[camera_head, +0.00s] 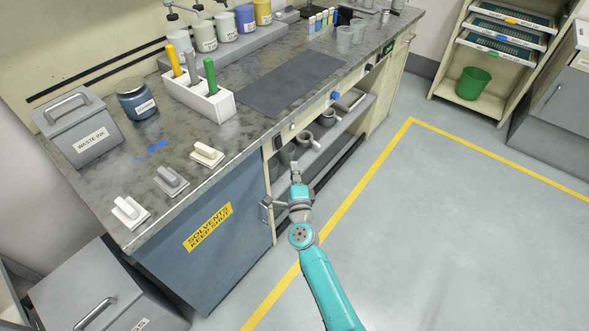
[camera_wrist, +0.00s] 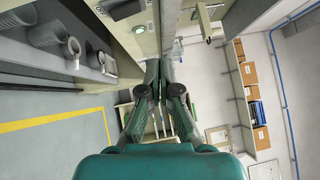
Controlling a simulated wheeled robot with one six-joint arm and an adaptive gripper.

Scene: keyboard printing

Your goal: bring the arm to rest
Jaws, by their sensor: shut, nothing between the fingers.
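My arm, teal, reaches up from the bottom of the head view. My gripper (camera_head: 296,168) is at its end, in front of the bench's open shelf and to the right of the blue solvents cabinet door (camera_head: 205,245). In the wrist view my gripper (camera_wrist: 153,66) has its fingertips together, with nothing between them. It touches nothing that I can make out.
The bench (camera_head: 222,146) holds a waste ink box (camera_head: 78,128), a blue jar (camera_head: 137,103), a white marker holder (camera_head: 197,97) and several small handled blocks. Grey mugs (camera_head: 307,139) stand on the shelf below. The floor (camera_head: 430,220) to the right is clear.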

